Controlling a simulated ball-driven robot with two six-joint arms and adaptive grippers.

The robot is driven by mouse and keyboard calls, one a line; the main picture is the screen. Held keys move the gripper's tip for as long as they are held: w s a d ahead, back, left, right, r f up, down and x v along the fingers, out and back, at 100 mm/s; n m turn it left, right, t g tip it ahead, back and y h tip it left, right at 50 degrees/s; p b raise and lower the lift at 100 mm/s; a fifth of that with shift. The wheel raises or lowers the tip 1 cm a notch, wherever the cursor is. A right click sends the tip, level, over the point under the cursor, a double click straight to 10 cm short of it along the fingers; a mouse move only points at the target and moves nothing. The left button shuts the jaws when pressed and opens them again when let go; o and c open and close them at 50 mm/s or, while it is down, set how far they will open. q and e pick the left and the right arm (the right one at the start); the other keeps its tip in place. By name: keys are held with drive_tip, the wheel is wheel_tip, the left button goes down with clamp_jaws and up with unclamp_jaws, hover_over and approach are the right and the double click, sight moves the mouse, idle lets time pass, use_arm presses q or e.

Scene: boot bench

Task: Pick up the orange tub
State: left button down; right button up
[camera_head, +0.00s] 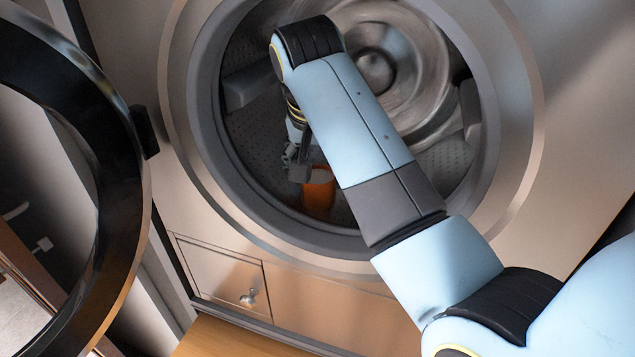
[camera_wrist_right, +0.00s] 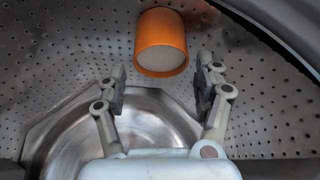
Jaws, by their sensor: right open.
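The orange tub (camera_head: 318,190) sits inside the washing machine drum, low near the front of the opening; my right arm partly covers it in the head view. In the right wrist view the orange tub (camera_wrist_right: 161,45) shows its round, pale end and lies beyond the fingertips. My right gripper (camera_wrist_right: 160,88) is open, with its two fingers spread and nothing between them. In the head view the right gripper (camera_head: 298,165) is inside the drum, just beside and above the tub, apart from it as far as I can tell. My left gripper is not in view.
The drum's perforated wall (camera_wrist_right: 60,50) surrounds the gripper, with the dark door seal (camera_wrist_right: 285,35) close at the upper right. The round opening rim (camera_head: 175,110) encircles my right arm. The open door (camera_head: 125,180) stands at the left. A small drawer (camera_head: 215,272) is below.

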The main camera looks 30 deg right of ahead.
sight(317, 180)
drive_tip(key=x, duration=0.2)
drive_tip(key=p+x, duration=0.1)
drive_tip(key=shift+a+f, duration=0.15)
drive_tip(key=shift+f, duration=0.7)
drive_tip(key=shift+w+f, duration=0.1)
drive_tip(key=shift+f, duration=0.05)
drive_tip(key=c, duration=1.1)
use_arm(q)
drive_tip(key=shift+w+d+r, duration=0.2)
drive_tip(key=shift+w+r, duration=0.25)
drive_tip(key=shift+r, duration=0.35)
use_arm(e)
drive_tip(key=shift+c, duration=0.2)
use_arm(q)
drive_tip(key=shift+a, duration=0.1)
